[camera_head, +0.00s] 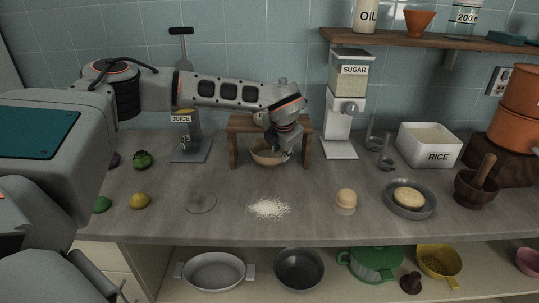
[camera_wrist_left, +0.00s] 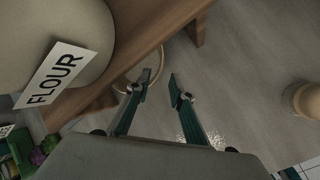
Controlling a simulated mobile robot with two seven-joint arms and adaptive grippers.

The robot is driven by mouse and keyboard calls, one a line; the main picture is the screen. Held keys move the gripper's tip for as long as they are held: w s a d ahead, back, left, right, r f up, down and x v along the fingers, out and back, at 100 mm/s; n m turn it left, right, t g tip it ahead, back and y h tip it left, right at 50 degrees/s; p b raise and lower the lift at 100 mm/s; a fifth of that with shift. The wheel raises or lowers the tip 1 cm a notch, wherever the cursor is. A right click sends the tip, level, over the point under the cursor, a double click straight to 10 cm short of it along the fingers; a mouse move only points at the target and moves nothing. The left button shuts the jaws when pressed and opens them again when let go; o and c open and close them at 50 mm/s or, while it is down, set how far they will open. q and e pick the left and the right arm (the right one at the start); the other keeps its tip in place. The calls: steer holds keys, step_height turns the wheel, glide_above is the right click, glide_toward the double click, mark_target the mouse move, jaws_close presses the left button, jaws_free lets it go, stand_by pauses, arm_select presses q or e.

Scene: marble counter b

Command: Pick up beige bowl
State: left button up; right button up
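The beige bowl (camera_head: 264,158) sits on the counter, in front of and partly under a small wooden bench (camera_head: 233,148). My left gripper (camera_head: 284,154) reaches down from above at the bowl's right side and covers part of it. In the left wrist view, the two fingers of the left gripper (camera_wrist_left: 160,80) are spread with a gap between them. A thin part of the bowl's rim (camera_wrist_left: 121,82) shows beside the left finger. Most of the bowl is hidden there, and I cannot tell whether a finger touches it. My right gripper is not in view.
A flour container (camera_wrist_left: 62,40) stands on the bench in the left wrist view. A juice dispenser (camera_head: 186,135) is left, a sugar dispenser (camera_head: 345,90) right.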

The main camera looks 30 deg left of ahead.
arm_select(q)
steer(key=x, duration=0.6)
steer(key=shift+w+r, duration=0.15)
steer(key=shift+w, duration=0.15)
jaws_close()
